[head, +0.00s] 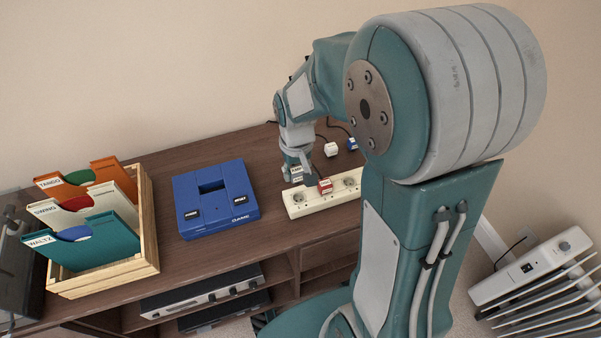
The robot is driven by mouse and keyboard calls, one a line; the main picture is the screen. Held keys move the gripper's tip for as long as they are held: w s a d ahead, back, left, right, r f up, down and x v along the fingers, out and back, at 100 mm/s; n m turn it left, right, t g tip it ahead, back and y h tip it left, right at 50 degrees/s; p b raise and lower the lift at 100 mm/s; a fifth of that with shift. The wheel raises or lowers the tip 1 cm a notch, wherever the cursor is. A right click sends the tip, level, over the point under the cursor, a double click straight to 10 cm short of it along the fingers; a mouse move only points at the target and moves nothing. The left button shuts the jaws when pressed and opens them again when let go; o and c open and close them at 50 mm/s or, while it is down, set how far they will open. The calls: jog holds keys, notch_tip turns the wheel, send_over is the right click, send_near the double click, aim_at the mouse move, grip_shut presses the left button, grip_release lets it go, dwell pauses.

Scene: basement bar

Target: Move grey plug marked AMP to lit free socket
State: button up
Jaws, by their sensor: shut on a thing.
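The cream power strip (312,205) lies on the dark wooden cabinet top, to the right of the blue console. My gripper (297,174) is shut over the strip's back left part. A small grey block with pale labels, which looks like the grey plug (296,179), is between its fingers. The label is too small to read, and I cannot tell if the plug is in a socket or just above it. A red plug (325,187) stands in the strip to the right. Bare sockets show at the left front (297,197) and right (348,182). I cannot make out which socket is lit.
A white plug (331,149) and a blue plug (352,144) with dark cables lie behind the strip. A blue console (215,198) and a wooden record crate (151,232) stand to the left. My arm hides the cabinet's right end.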

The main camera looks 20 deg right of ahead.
jog(key=shift+d+f, duration=0.6)
jog(key=shift+f, duration=0.3)
jog(key=shift+a+f, duration=0.15)
jog(key=shift+f, duration=0.55)
jog(key=shift+a+f, duration=0.3)
jog(key=shift+f, duration=0.25)
jog(key=shift+a+f, duration=0.25)
jog(key=shift+f, duration=0.25)
jog(key=shift+d+f, duration=0.25)
jog(key=shift+f, duration=0.3)
jog(key=shift+d+f, duration=0.2)
jog(key=shift+f, duration=0.3)
jog(key=shift+a, duration=0.25)
jog(key=shift+d+r, duration=0.1)
jog(key=shift+d, duration=0.15)
jog(key=shift+a+f, duration=0.1)
jog(key=shift+f, duration=0.5)
